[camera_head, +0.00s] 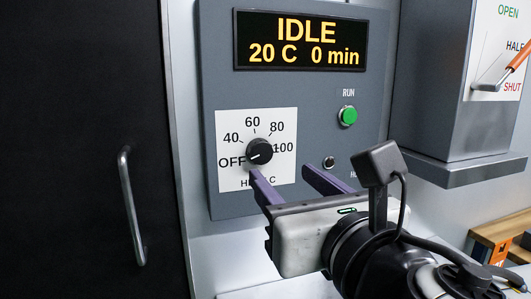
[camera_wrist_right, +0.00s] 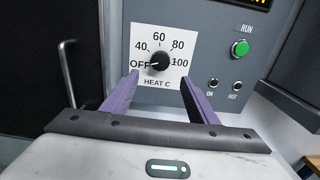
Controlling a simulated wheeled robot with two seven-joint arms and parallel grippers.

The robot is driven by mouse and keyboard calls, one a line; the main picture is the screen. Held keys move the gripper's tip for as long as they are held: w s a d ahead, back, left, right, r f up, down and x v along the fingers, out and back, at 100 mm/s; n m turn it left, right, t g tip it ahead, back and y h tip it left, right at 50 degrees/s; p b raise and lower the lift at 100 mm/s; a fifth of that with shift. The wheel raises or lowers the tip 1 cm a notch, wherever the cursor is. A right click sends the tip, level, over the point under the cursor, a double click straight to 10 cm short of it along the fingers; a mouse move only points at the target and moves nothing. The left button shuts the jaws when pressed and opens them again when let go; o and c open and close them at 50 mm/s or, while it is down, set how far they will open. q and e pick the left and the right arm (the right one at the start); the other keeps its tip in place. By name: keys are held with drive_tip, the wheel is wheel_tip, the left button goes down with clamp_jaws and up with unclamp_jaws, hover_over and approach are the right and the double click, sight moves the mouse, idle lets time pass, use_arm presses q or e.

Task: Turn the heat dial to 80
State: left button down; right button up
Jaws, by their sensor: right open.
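The heat dial (camera_head: 260,151) is a round black knob on a white scale plate marked OFF, 40, 60, 80 and 100. Its white pointer mark faces left and slightly down, at OFF. It also shows in the right wrist view (camera_wrist_right: 159,62), near the top middle. My right gripper (camera_head: 281,170) is open, with two purple fingers pointing at the panel. In the right wrist view its fingers (camera_wrist_right: 160,80) sit apart, below and either side of the dial, with nothing between them. I cannot tell whether a fingertip touches the panel. My left gripper is out of view.
The display (camera_head: 301,42) reads IDLE, 20 C, 0 min. A green RUN button (camera_head: 347,115) and small indicators (camera_wrist_right: 213,84) sit right of the dial. A grey box (camera_head: 452,90) with an orange-handled lever (camera_head: 505,65) juts out at right. A dark door with a handle (camera_head: 132,205) is at left.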

sight(262, 153)
drive_tip(key=p+x, duration=0.2)
drive_tip(key=x, duration=0.6)
drive_tip(key=shift+w+a+r, duration=0.1)
drive_tip(key=shift+w+r, duration=0.05)
drive_tip(key=shift+w, duration=0.2)
drive_tip(key=shift+w+a, duration=0.25)
drive_tip(key=shift+w, duration=0.4)
drive_tip(key=c, duration=1.1)
drive_tip(key=shift+o, duration=0.2)
